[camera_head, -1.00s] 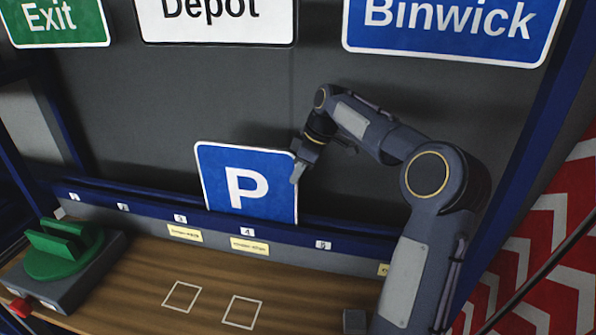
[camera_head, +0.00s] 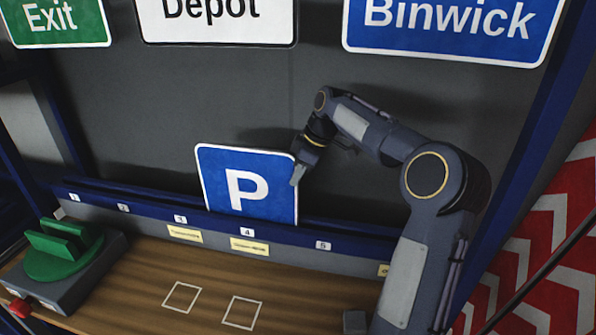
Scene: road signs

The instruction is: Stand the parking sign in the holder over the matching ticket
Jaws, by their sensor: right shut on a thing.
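The blue parking sign (camera_head: 247,186) with a white P stands upright at the rail (camera_head: 150,211), its lower edge at the rail between labels 3 and 4. My right gripper (camera_head: 297,174) is shut on the sign's right edge. Yellow tickets are on the rail front: one (camera_head: 185,234) under label 3, one (camera_head: 249,246) under label 4, and part of another (camera_head: 383,269) at the right, partly hidden by my right arm. The ticket print is too small to read. My left gripper is not in view.
A green fixture (camera_head: 64,250) on a grey base with a red button (camera_head: 20,307) stands at the left. Exit, Depot and Binwick signs (camera_head: 452,28) hang above on the grey panel.

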